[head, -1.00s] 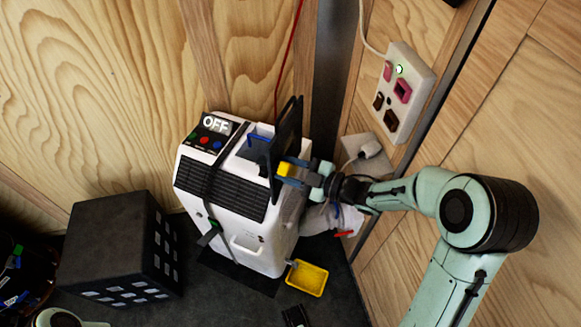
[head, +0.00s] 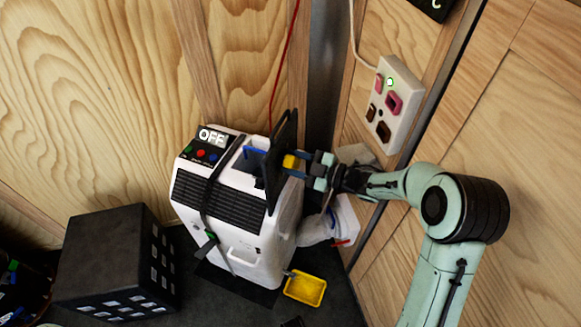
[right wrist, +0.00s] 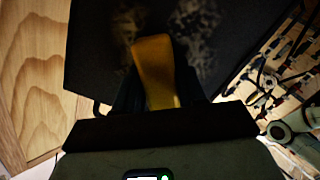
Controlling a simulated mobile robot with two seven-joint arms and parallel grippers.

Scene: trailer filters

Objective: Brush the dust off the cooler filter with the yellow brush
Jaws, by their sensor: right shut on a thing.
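The white cooler (head: 232,215) stands on the dark floor with its panel reading OFF. A dark, thin filter (head: 281,160) stands upright out of the cooler's top. In the right wrist view the filter (right wrist: 98,60) is a dark panel with pale dusty patches near its top. My right gripper (head: 302,163) is shut on the yellow brush (head: 290,161), at the filter's right side. The brush also shows in the right wrist view (right wrist: 155,72), against the filter's face between the patches; I cannot tell whether it touches. My left gripper is not in view.
A black box (head: 115,262) with square openings stands left of the cooler. A yellow tray (head: 305,289) lies on the floor at the cooler's right front. A white outlet panel (head: 392,105) is on the right wall. A red cord (head: 283,65) hangs behind the cooler.

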